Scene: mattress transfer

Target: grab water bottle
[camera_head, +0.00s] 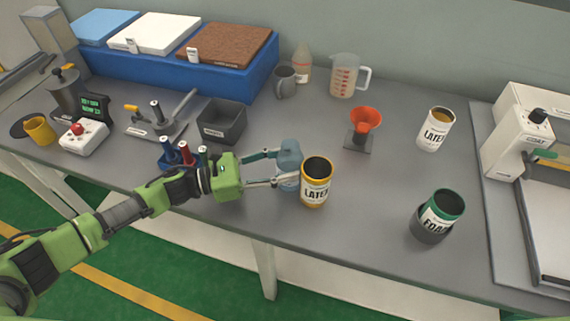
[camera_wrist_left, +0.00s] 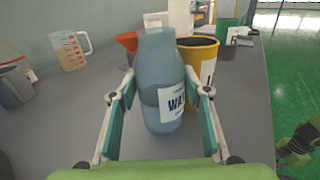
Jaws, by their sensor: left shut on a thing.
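The water bottle (camera_wrist_left: 160,85) is blue-grey and translucent with a white label, and stands upright between the fingers in the left wrist view. In the head view the bottle (camera_head: 289,158) shows behind the fingertips, partly hidden by them and by a yellow-rimmed can. My left gripper (camera_head: 288,168) is shut on the bottle, with one finger on each side. It also shows in the left wrist view (camera_wrist_left: 160,100). I cannot tell if the bottle touches the table.
The yellow-rimmed LATEX can (camera_head: 316,183) stands right beside the bottle. An orange funnel (camera_head: 366,120), a measuring jug (camera_head: 346,77), a second LATEX can (camera_head: 435,130) and a green can in a dark holder (camera_head: 441,212) stand farther off. The table front middle is clear.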

